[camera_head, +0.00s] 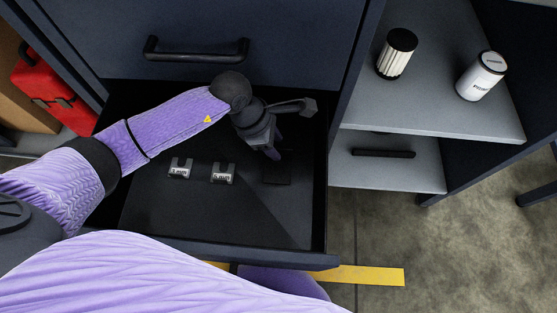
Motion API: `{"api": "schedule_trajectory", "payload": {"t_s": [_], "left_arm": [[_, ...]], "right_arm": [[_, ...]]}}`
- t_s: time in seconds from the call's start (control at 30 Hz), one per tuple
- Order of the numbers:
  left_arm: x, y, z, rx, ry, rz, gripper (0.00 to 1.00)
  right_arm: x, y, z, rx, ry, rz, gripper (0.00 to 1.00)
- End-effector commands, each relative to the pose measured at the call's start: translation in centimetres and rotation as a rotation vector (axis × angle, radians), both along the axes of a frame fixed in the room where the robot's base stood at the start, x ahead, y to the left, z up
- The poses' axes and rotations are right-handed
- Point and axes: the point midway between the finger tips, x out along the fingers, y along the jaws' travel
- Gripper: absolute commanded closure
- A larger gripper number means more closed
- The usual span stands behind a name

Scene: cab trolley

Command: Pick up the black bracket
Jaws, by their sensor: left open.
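A dark, flat, squarish piece, which looks like the black bracket (277,174), lies on the floor of the open drawer (190,215). It barely stands out against the dark drawer floor. Two grey metal brackets, one on the left (180,169) and one in the middle (223,174), lie to its left. My left gripper (273,153) is open, reaches down into the drawer and is just above and behind the dark piece in the picture. I cannot tell its height above the piece. My right gripper is not in view.
A closed drawer front with a black handle (196,52) is above the open drawer. A ribbed filter (397,54) and a white can (481,76) stand on the upper shelf at right. A black bar (384,153) lies on the lower shelf. A red case (52,92) is at left.

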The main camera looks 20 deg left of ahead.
Motion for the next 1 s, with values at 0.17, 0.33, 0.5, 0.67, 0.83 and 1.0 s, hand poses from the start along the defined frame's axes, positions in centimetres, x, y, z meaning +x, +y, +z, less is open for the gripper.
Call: {"api": "schedule_trajectory", "payload": {"t_s": [0.17, 0.33, 0.5, 0.67, 0.83, 1.0], "left_arm": [[0.2, -1.3, -4.2, -0.003, 0.01, 0.0, 0.51], [0.4, -1.5, -3.9, 0.0, 0.001, 0.001, 0.51], [0.4, -1.5, -3.9, 0.0, 0.001, 0.0, 0.75], [0.4, -1.4, -3.9, -0.001, 0.002, 0.0, 1.0], [0.4, -1.4, -3.9, -0.001, 0.002, 0.0, 1.0], [0.4, -1.4, -3.9, -0.001, 0.002, 0.0, 1.0]], "right_arm": [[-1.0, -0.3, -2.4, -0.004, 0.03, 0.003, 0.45], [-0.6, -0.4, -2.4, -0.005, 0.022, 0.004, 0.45], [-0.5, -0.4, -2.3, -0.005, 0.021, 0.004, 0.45], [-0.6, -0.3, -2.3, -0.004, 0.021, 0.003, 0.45], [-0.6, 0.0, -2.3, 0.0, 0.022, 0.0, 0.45], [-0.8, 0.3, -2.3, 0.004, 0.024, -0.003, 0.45]]}}
